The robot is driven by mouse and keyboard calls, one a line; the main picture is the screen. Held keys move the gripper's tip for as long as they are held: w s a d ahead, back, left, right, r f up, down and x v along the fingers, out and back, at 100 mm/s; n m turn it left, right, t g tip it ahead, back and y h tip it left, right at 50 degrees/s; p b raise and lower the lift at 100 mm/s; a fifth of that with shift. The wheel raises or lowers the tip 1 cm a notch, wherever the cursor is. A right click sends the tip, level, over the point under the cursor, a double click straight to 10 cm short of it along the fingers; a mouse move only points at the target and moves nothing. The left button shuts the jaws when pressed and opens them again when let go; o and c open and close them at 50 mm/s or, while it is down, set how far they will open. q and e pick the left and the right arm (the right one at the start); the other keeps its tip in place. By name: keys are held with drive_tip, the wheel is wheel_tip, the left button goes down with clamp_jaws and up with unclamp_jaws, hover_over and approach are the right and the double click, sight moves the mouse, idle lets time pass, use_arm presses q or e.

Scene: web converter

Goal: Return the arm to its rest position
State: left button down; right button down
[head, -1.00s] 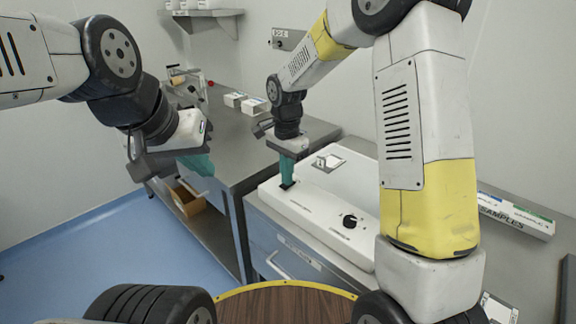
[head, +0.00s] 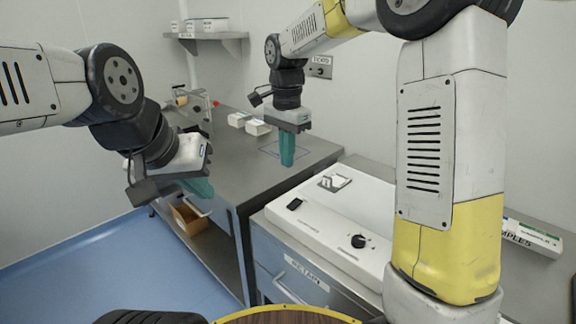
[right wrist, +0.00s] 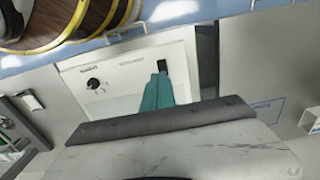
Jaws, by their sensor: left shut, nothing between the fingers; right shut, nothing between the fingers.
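My right gripper (head: 287,150) has teal fingers and hangs pointing down above the grey bench and the back of the white machine (head: 330,222). Its fingers are shut and empty. The right wrist view shows its teal fingers (right wrist: 157,92) together over the machine, near the black rocker switch (right wrist: 162,66). The switch also shows in the head view (head: 294,204), below and clear of the fingers. My left gripper (head: 197,187) is at the left, in front of the bench, tilted, its teal fingers partly hidden by its body; it holds nothing.
The grey bench (head: 225,165) carries small white boxes (head: 257,127) and a roll stand (head: 190,103). A wall shelf (head: 210,36) is behind. A samples box (head: 532,238) is at the right. Blue floor at the left is clear.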

drive_tip(key=shift+r, duration=0.25)
drive_tip(key=s+d+r+n+t+y, duration=0.1)
drive_tip(key=s+d+r+n+t, duration=0.1)
drive_tip(key=s+d, duration=0.4)
drive_tip(key=s+d+r+n+t+y, duration=0.1)
drive_tip(key=s+d+n+t, duration=0.3)
drive_tip(key=s, duration=1)
drive_tip(key=d+r+n, duration=0.1)
drive_tip(key=d+n, duration=0.2)
drive_tip(key=shift+s+d+n, duration=0.15)
drive_tip(key=shift+s+n, duration=0.1)
drive_tip(key=shift+n, duration=0.05)
